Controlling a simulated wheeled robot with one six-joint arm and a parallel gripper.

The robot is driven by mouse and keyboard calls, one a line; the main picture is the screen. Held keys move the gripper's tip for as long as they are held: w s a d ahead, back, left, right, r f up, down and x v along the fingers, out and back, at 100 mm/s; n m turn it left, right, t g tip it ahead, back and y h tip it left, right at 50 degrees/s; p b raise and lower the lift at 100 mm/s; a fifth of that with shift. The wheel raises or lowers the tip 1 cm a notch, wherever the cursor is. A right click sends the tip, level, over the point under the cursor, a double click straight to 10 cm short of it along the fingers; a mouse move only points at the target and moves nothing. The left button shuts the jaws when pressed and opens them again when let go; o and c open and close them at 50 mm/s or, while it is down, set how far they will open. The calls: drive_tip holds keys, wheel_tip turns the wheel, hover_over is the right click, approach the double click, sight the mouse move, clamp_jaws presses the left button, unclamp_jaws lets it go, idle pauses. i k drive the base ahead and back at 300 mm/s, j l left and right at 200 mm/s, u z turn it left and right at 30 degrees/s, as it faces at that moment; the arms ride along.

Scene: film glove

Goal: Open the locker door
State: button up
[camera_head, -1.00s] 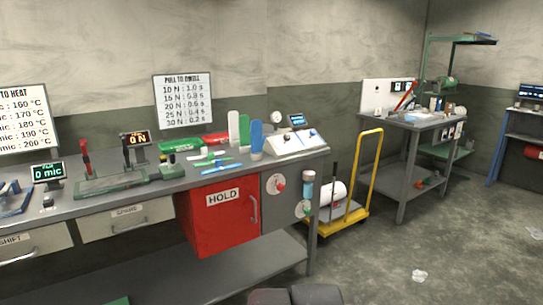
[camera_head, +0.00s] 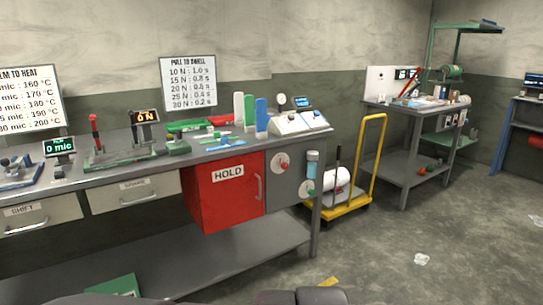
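The locker is a red box under the right part of the workbench, with a door (camera_head: 228,195) labelled HOLD. The door looks closed. A grey vertical handle (camera_head: 259,187) sits at the door's right edge. My gripper cannot be made out; only dark grey parts, which look like my own body, show along the bottom edge, well short of the door.
The grey workbench (camera_head: 150,161) holds tools and displays, with drawers (camera_head: 135,191) left of the locker and a low shelf (camera_head: 190,262) below. A yellow trolley (camera_head: 345,205) stands to the right. Open floor (camera_head: 400,270) lies at front right, with a crumpled white scrap (camera_head: 421,259).

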sight(231, 189)
drive_tip(key=i+l+z, duration=0.55)
drive_tip(key=i, duration=0.3)
drive_tip(key=j, duration=0.1)
